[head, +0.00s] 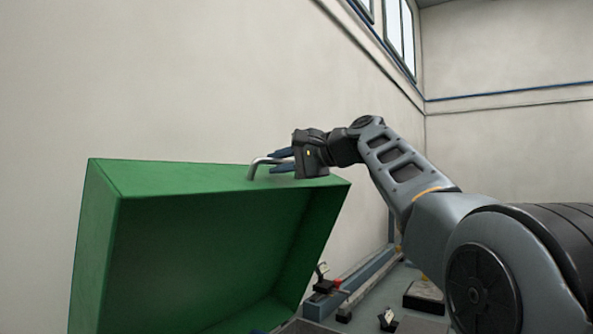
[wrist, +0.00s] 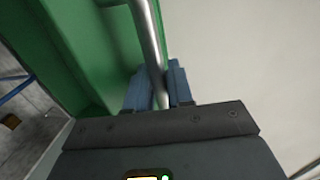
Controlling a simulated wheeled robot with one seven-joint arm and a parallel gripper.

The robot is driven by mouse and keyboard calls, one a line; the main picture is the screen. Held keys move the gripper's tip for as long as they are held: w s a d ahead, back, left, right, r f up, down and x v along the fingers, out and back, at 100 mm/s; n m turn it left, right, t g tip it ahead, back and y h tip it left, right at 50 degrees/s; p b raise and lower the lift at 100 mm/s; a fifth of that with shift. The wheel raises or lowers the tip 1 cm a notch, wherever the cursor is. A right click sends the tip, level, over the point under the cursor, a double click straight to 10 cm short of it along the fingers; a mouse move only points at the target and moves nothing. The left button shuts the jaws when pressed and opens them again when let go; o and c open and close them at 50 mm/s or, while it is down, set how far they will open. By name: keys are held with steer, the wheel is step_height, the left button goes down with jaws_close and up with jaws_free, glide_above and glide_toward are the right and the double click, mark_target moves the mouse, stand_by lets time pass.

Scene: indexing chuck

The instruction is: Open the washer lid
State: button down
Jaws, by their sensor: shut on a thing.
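The green washer lid (head: 215,182) is tilted up and open in the head view, with its dark hollow inside facing me. A grey metal bar handle (head: 256,166) is fixed on the lid's upper edge. My gripper (head: 281,161) is at this handle, its blue fingers on either side of the bar. In the wrist view the handle (wrist: 147,40) runs down between the two fingers (wrist: 158,88), which are shut on it. The green lid (wrist: 85,50) lies to the left of the handle there. The washer's body below is mostly out of view.
A pale wall (head: 200,80) stands behind the lid. At the lower right, a workbench carries a grey-blue rail (head: 358,280) and small fixtures, including a dark block (head: 424,297). Grey floor (wrist: 35,130) shows at the wrist view's left.

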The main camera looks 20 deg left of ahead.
steer(key=shift+w+a+r, duration=0.25)
steer(key=shift+a+r, duration=0.3)
steer(key=shift+a, duration=0.15)
steer(key=c, duration=1.3)
jaws_free()
steer(key=shift+o, duration=0.6)
steer(key=shift+f, duration=0.15)
steer(key=shift+d+f, duration=0.1)
steer(key=shift+s+d+b, duration=0.15)
steer(key=shift+d+b, duration=0.35)
steer(key=shift+b, duration=0.1)
steer(key=b+v, duration=0.3)
steer(key=v, duration=0.3)
steer(key=shift+d+r, duration=0.25)
